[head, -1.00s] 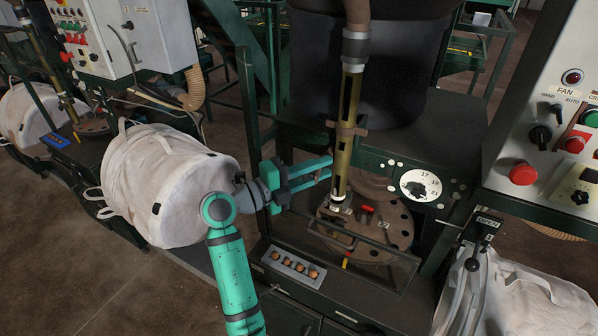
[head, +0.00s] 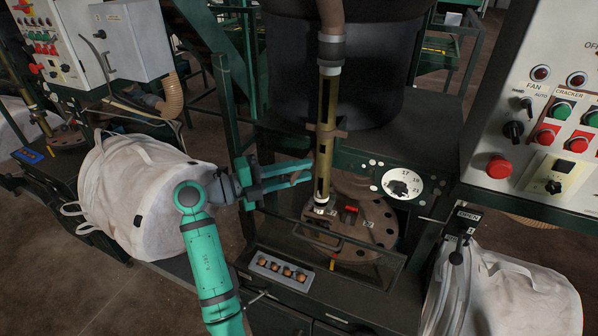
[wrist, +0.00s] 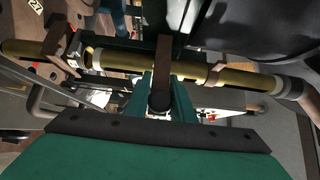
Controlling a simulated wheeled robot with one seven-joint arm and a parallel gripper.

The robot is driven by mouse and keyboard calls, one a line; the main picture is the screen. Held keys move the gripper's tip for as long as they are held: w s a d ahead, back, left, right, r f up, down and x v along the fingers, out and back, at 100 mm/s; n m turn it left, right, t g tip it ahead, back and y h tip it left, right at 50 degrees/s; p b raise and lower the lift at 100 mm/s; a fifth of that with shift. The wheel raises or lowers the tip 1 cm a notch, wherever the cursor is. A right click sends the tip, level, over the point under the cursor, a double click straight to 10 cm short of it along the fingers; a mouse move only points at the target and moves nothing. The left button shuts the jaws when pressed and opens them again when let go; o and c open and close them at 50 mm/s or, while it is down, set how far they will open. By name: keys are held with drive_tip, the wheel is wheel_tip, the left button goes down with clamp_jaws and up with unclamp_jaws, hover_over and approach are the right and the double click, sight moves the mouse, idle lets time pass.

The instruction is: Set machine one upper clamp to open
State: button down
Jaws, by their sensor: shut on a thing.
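The brass tube (head: 325,106) of the middle machine hangs upright below a brown hose. The upper clamp (head: 327,131) is a brown band around it; in the wrist view it is a brown bar (wrist: 163,58) crossing the tube, with a dark round end near my fingers. My gripper (head: 308,172) reaches in from the left, its teal fingers beside the tube and below the band in the head view. In the wrist view my gripper (wrist: 160,98) is shut at the bar's near end. The exact contact is partly hidden.
A brown round plate (head: 371,236) with holes lies under the tube, behind a dark rail. A numbered dial (head: 402,184) is right of the tube. A control panel (head: 545,100) stands at right. White bags hang at left (head: 145,190) and lower right (head: 510,290).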

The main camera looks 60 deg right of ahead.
drive_tip(key=c, duration=1.5)
unclamp_jaws()
drive_tip(key=v, duration=1)
drive_tip(key=shift+w+a, duration=0.2)
drive_tip(key=shift+a, duration=0.1)
